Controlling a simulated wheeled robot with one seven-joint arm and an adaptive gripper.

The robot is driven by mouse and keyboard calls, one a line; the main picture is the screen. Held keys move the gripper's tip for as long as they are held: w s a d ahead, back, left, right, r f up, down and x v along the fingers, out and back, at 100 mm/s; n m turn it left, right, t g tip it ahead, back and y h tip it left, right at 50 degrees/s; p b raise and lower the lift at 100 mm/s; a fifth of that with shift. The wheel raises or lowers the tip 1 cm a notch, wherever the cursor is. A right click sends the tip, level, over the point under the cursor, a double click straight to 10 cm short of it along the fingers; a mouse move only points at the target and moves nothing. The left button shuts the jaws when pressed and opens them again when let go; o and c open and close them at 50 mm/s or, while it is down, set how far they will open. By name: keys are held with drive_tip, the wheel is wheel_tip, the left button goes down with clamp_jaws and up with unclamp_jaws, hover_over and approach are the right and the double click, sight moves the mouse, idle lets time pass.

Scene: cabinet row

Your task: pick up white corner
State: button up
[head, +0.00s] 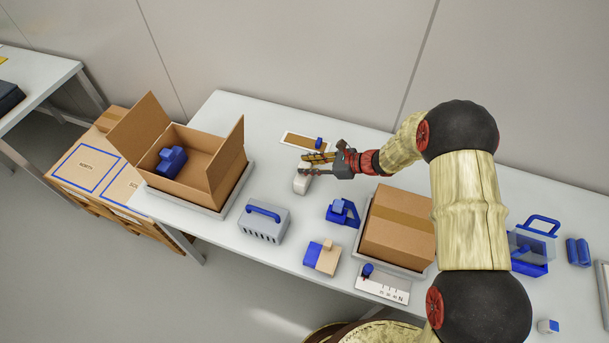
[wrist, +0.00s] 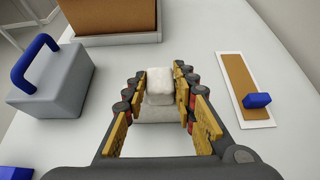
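The white corner (head: 301,183) is a small pale block with a raised upper part, standing on the table near the far edge in the head view. In the wrist view the white corner (wrist: 159,84) sits between the far ends of my fingers, its lower part reaching toward me. My gripper (head: 311,164) reaches in from the right and is beside and over it. In the wrist view my gripper (wrist: 160,92) has its two fingers apart, one on each side of the block. Small gaps seem to show beside the block; contact is hard to tell.
A grey box with a blue handle (head: 264,221) stands near the block. An open carton (head: 213,150) holds a blue part at left. A brown board with a blue knob (head: 304,143) lies behind. A closed carton (head: 398,228) stands at right. Bare table surrounds the block.

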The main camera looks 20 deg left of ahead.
drive_tip(key=c, duration=0.4)
drive_tip(key=shift+o, duration=0.2)
